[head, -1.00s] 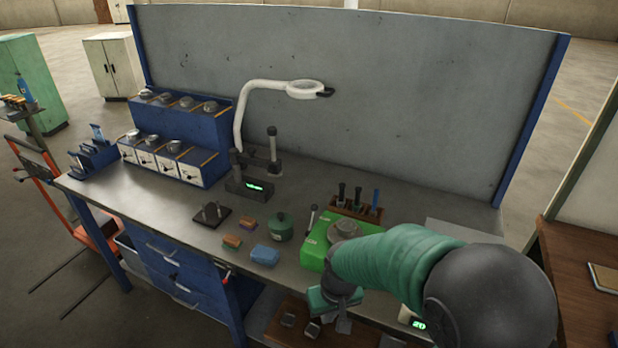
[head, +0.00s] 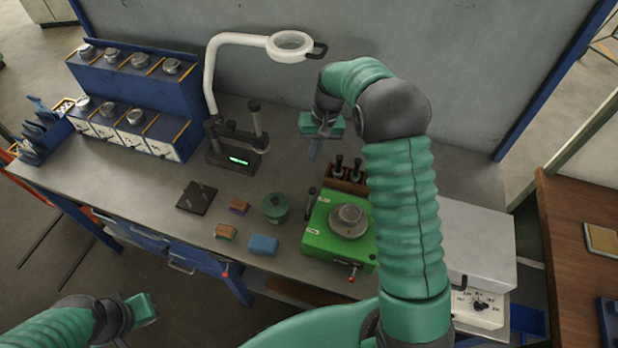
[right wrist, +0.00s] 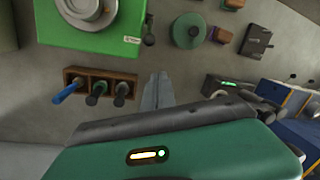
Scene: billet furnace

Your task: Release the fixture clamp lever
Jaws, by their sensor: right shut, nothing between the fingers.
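A green fixture block (head: 326,240) with a round metal disc (head: 349,220) on top sits near the bench's front edge. A dark upright lever (head: 309,200) stands at its left side, and a red-knobbed lever (head: 351,278) shows at its front; I cannot tell which is the clamp lever. In the right wrist view the block (right wrist: 75,38) is at top left, with the dark lever (right wrist: 149,32) beside it. My right gripper (head: 315,150) is shut and empty, held above the bench behind the fixture, apart from both levers. My left gripper (head: 146,308) is low in front of the bench, its fingers unclear.
A wooden holder with several tools (head: 346,178) stands behind the fixture. A magnifier lamp (head: 290,45) and a gauge stand with a lit display (head: 236,160) are further left. A green round pot (head: 275,207) and a blue block (head: 263,245) lie left of the fixture.

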